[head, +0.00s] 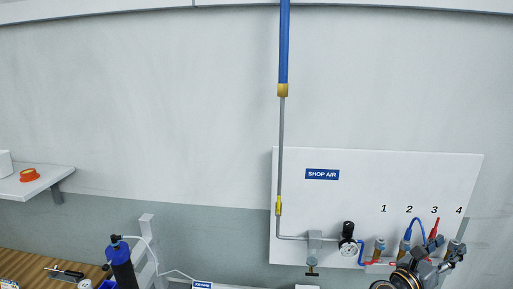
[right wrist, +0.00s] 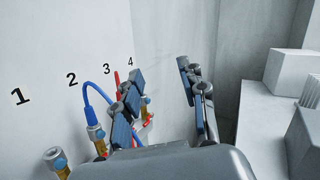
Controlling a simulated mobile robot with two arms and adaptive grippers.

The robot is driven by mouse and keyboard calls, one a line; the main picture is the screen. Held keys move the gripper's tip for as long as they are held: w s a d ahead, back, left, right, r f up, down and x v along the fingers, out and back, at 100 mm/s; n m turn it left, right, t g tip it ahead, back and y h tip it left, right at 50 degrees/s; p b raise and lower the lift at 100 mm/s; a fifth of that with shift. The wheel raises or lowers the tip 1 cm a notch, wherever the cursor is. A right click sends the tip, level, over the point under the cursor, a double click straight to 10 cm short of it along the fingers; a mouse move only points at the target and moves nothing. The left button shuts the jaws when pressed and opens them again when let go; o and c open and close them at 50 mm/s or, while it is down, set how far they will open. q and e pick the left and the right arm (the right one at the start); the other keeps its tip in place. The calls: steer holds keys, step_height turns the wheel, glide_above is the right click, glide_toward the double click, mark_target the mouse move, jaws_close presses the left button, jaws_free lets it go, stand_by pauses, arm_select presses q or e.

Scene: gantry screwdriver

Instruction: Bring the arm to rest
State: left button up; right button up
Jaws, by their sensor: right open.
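My right gripper (head: 441,257) is at the lower right of the head view, in front of the shop air panel near numbers 3 and 4. In the right wrist view its two fingers (right wrist: 160,75) stand apart, with nothing seen between them. The left finger covers part of the fittings there. No contact with the panel can be made out. My left gripper is in neither view.
The shop air panel (head: 350,190) carries a gauge (head: 347,231), brass fittings (head: 379,246) and a looped blue hose (right wrist: 91,95). Grey blocks (right wrist: 290,75) stand right of the gripper.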

steer(key=w+a+n+t+y, duration=0.1)
steer(key=a+n+t+y, duration=1.35)
steer(key=n, duration=1.05)
steer(key=s+a+f+n+g+y, duration=0.8)
steer(key=s+a+f+n+g, duration=0.1)
steer(key=a+f+n, duration=0.5)
steer(key=s+d+f+n+g+h, duration=0.1)
steer(key=s+f+n+g, duration=0.25)
steer(key=s, duration=0.45)
steer(key=s+d+f+n+g+h, duration=0.1)
steer(key=s+f+n+g, duration=0.25)
steer(key=s, duration=0.45)
steer(key=s+d+f+n+g+h, duration=0.1)
steer(key=s+f+n+g+h, duration=0.2)
steer(key=s, duration=0.5)
step_height(320, 180, down, 28)
steer(key=f+g+y+b, duration=0.1)
steer(key=g+b, duration=0.1)
steer(key=b, duration=0.2)
arm_select(q)
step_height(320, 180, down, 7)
steer(key=b, duration=0.3)
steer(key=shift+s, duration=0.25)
arm_select(e)
steer(key=s+d+f+g, duration=0.1)
steer(key=s+d+f, duration=0.2)
steer(key=s+f, duration=1.5)
steer(key=shift+f, duration=0.95)
